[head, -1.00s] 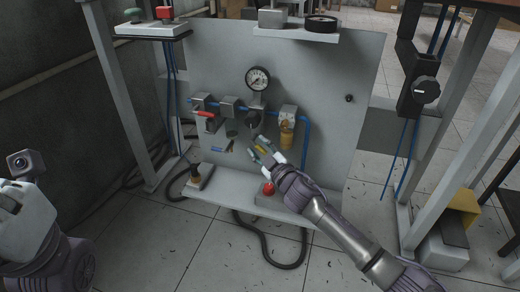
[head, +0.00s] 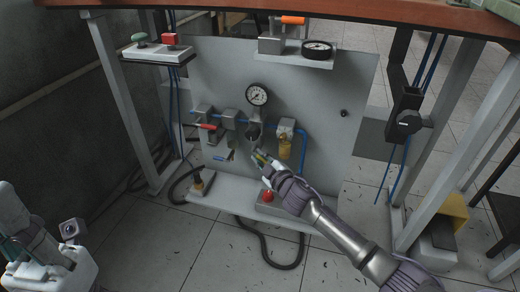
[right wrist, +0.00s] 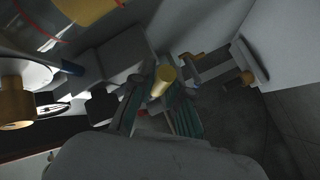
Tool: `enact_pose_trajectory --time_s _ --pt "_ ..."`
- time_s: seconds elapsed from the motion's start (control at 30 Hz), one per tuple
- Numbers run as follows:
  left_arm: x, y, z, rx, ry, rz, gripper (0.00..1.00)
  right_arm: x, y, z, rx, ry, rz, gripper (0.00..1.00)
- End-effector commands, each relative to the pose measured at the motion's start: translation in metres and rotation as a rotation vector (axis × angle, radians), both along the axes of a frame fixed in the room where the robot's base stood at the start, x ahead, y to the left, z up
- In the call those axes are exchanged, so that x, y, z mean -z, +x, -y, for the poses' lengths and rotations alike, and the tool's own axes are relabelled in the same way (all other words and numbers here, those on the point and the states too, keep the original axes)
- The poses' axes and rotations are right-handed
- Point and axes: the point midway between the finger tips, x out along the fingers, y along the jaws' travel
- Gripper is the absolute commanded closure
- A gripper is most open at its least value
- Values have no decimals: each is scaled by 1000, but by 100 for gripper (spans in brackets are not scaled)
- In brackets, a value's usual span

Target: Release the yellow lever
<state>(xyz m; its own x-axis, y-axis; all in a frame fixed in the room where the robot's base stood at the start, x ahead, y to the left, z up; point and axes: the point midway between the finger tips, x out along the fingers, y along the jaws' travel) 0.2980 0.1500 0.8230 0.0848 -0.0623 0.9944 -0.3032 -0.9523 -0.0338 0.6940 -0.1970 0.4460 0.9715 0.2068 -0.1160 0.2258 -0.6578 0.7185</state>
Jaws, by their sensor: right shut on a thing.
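The yellow lever shows as a yellow rod (right wrist: 162,82) between my right gripper's fingers in the right wrist view. In the head view only a small bit of yellow (head: 260,158) shows at the fingertips. My right gripper (head: 262,161) is shut on it, in front of the grey panel (head: 335,150) and below the valve row; the fingers also show in the right wrist view (right wrist: 157,104). The lever's base is largely hidden. My left gripper (head: 35,262) is at the lower left, away from the panel; its finger opening is unclear.
A red-handled valve (head: 208,127), a pressure gauge (head: 257,95) and a brass-coloured filter (head: 284,147) sit on the panel. A red button (head: 268,196) stands on the lower shelf (head: 225,197). A brown tabletop (head: 350,14) overhangs the panel. Blue tubes run nearby.

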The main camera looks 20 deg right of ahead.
Motion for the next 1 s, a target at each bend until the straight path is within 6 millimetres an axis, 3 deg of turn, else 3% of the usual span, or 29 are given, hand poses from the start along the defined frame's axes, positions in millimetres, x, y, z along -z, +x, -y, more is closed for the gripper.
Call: enact_pose_trajectory --time_s 0.43,0.47,0.6,1.0 --pt "5 -1 -1 2 -2 -27 100 0 0 0 -1 -17 -11 100" --pt "5 -1 -1 2 -2 -27 100 0 0 0 -2 -16 -10 82" --pt "5 -1 -1 2 -2 -27 100 0 0 0 -1 -17 -11 59" --pt "4 -1 -1 1 -2 -26 100 0 -8 2 0 -16 -12 59"
